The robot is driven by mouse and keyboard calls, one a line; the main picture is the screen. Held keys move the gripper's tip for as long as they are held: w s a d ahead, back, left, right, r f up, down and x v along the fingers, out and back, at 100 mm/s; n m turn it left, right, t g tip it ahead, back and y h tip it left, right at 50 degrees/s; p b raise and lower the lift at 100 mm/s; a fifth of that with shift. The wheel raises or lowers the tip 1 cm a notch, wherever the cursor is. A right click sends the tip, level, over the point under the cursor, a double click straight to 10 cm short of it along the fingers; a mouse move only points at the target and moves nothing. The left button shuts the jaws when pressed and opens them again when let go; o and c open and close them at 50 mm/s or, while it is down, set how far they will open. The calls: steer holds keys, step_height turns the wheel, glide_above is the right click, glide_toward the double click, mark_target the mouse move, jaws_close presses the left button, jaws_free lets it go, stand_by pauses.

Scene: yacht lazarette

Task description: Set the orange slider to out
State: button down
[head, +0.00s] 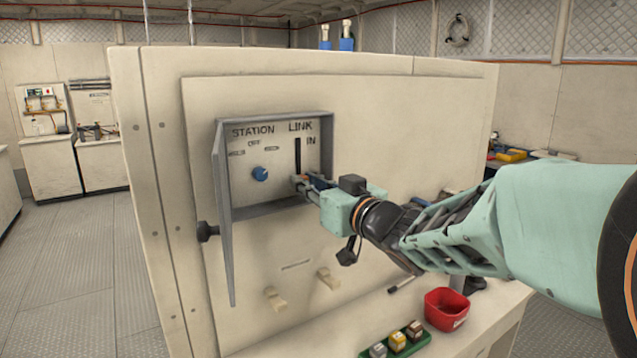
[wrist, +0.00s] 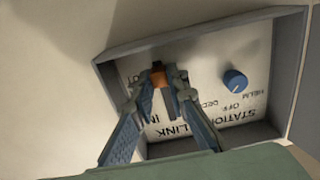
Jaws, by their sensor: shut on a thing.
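The orange slider (wrist: 159,79) shows in the wrist view between my gripper's fingertips. My gripper (wrist: 160,80) is shut on it. In the head view my gripper (head: 301,183) reaches into the recessed panel and hides the slider. The dark vertical slot (head: 297,156) is bare above the gripper, up by the IN label (head: 311,141). The slider sits low in the slot, away from IN. In the wrist view, which is turned upside down, part of another label (wrist: 136,79) shows beside the slider, mostly hidden by a finger.
A blue knob (head: 260,174) sits left of the slot under the STATION label. The panel's grey door (head: 224,215) stands open at the left. Two pale levers (head: 275,299) stick out below. A red bin (head: 446,309) and a green tray (head: 413,345) stand on the ledge.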

steer(key=shift+f, duration=0.4)
steer(key=c, duration=1.9)
jaws_free()
steer(key=shift+r, duration=0.15)
